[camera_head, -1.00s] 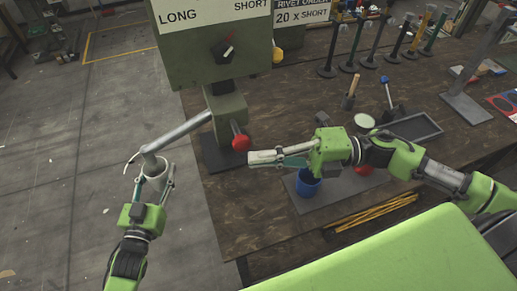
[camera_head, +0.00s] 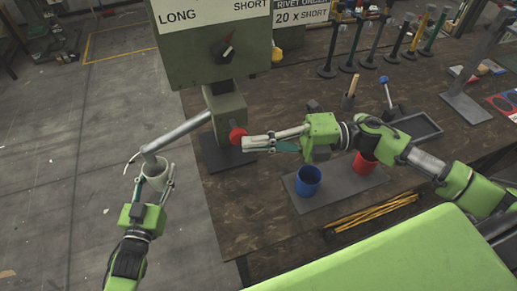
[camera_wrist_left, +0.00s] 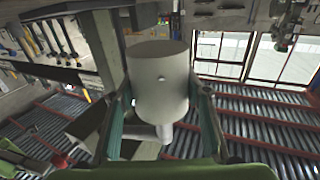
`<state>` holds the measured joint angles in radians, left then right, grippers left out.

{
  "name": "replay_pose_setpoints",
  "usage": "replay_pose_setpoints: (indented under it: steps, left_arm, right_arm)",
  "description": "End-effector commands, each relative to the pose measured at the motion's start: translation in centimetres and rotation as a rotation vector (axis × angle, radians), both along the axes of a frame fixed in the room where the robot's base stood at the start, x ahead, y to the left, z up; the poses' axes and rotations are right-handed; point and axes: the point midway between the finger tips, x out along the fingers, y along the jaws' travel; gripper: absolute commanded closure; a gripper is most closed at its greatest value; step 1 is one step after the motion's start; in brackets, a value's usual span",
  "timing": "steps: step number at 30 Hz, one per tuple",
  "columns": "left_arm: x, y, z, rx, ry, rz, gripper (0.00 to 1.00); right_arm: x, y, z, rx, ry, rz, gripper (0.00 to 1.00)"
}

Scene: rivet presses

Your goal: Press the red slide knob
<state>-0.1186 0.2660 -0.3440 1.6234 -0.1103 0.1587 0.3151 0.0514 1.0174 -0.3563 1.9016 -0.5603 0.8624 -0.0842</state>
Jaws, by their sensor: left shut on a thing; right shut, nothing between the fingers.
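The red slide knob (camera_head: 237,135) sticks out from the base of the green rivet press (camera_head: 213,45). My right gripper (camera_head: 246,144) is shut and empty, its fingertips at the knob's right side. They look to be touching it, though a small gap cannot be ruled out. My left gripper (camera_head: 154,185) is shut on a grey cylinder (camera_head: 155,172) below the end of the press's grey tube (camera_head: 178,134). In the left wrist view the grey cylinder (camera_wrist_left: 158,80) sits between the two fingers.
A blue cup (camera_head: 308,181) and a red cup (camera_head: 364,164) stand on a grey mat (camera_head: 334,193) right of the press. A dark tray (camera_head: 418,126), tools and yellow rods (camera_head: 375,212) lie on the brown table.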

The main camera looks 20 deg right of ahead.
Motion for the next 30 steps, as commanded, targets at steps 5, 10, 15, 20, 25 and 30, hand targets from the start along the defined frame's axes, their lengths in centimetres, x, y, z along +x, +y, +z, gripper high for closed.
replay_pose_setpoints:
  steps: [5,10,15,20,25,30]
  left_arm:
    - [0.0,0.0,0.0,0.0,-0.001,0.0,0.78]
    - [0.0,0.0,0.0,0.0,-0.001,0.0,0.78]
    - [0.0,0.0,0.0,0.0,-0.001,0.0,0.78]
    - [0.0,0.0,0.1,0.0,-0.001,0.0,0.78]
    - [0.0,0.0,0.1,0.0,-0.001,0.0,0.78]
    - [0.0,0.0,0.1,0.0,-0.001,0.0,0.78]
  right_arm:
    - [1.7,-0.1,0.2,-0.001,-0.003,-0.007,1.0]
    - [2.0,-0.1,0.2,0.0,-0.002,-0.008,1.0]
    - [2.0,-0.1,0.2,0.0,-0.003,-0.009,1.0]
    - [1.8,-0.1,0.2,-0.001,-0.003,-0.01,1.0]
    - [0.4,-0.1,0.1,-0.002,0.0,-0.008,1.0]
    - [-1.9,-0.1,0.0,-0.003,0.002,-0.006,1.0]
